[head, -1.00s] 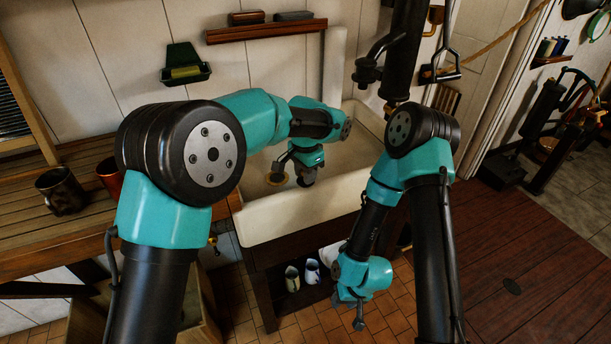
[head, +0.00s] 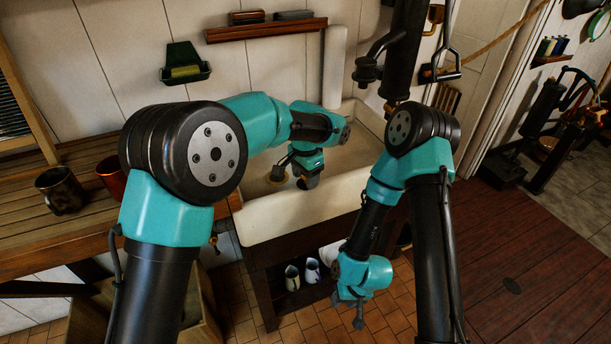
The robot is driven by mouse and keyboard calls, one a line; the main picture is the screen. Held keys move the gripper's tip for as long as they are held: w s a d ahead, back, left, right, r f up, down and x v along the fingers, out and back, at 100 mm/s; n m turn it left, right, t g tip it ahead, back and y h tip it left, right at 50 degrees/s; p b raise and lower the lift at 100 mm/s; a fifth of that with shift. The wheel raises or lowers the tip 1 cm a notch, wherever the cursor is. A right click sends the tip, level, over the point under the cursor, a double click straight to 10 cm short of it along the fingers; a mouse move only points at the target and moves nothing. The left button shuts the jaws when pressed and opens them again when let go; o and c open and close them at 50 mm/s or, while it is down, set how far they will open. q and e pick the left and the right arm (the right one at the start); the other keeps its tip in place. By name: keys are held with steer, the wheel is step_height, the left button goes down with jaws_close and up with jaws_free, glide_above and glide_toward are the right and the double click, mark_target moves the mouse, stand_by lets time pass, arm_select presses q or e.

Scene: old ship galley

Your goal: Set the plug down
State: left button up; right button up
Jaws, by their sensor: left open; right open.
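The white sink (head: 268,222) stands in the middle of the view. A small round brownish piece with a darker top, which looks like the plug (head: 277,174), is on the left part of the sink floor. I cannot tell whether it sits in a drain hole. My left gripper (head: 306,180) is low inside the sink, just right of the plug, open, with its fingers partly hidden by its own body. It looks apart from the plug. My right gripper (head: 350,308) hangs open and empty in front of the sink, low over the tiled floor.
A wooden counter (head: 95,222) with a dark mug (head: 61,190) and a copper cup (head: 112,176) adjoins the sink on the left. Pale jugs (head: 312,270) stand on the shelf below. A dark pump (head: 400,60) rises behind the sink.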

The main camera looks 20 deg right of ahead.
arm_select(q)
steer(key=shift+r, duration=0.1)
step_height(320, 180, up, 12)
stand_by(0.5)
stand_by(0.6)
